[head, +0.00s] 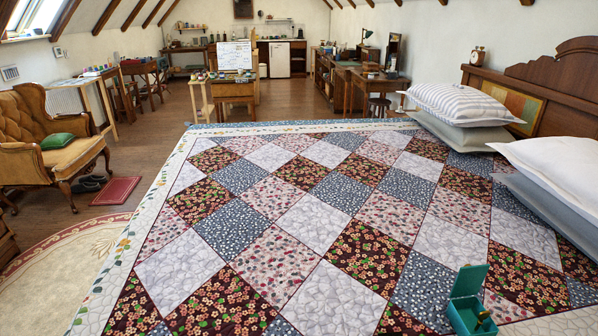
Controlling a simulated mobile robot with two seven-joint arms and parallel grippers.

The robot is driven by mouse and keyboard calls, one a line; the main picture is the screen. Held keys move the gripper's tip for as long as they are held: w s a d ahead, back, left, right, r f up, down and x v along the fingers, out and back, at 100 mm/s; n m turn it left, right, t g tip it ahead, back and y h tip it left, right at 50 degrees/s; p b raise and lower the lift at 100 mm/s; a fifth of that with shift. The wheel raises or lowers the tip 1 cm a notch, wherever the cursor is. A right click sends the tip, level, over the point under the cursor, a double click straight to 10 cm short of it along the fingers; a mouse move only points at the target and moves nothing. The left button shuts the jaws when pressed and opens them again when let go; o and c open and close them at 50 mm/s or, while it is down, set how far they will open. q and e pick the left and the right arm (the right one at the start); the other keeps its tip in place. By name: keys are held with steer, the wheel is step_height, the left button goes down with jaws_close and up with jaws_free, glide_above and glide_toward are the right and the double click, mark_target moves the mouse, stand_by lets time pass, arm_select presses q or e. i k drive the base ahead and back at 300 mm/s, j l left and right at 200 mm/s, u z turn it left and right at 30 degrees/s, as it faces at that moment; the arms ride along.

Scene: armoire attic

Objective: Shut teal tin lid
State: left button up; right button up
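The teal tin (463,318) sits on the patchwork quilt near the bottom right of the head view. Its teal lid (469,280) stands raised at the back, so the tin is open. A small yellowish-brown thing (484,316) shows at the tin's right side; I cannot tell whether it is inside the tin or part of it. Neither of my grippers is in view.
The quilted bed (316,222) fills the middle and is clear around the tin's left. Pillows (461,103) lie along the headboard (565,70) at right. An armchair (58,155) stands at left, with desks farther back.

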mark_target(468, 282)
steer(key=z, duration=1.25)
steer(key=k+j+z, duration=0.1)
steer(key=z, duration=0.2)
steer(key=k, duration=0.1)
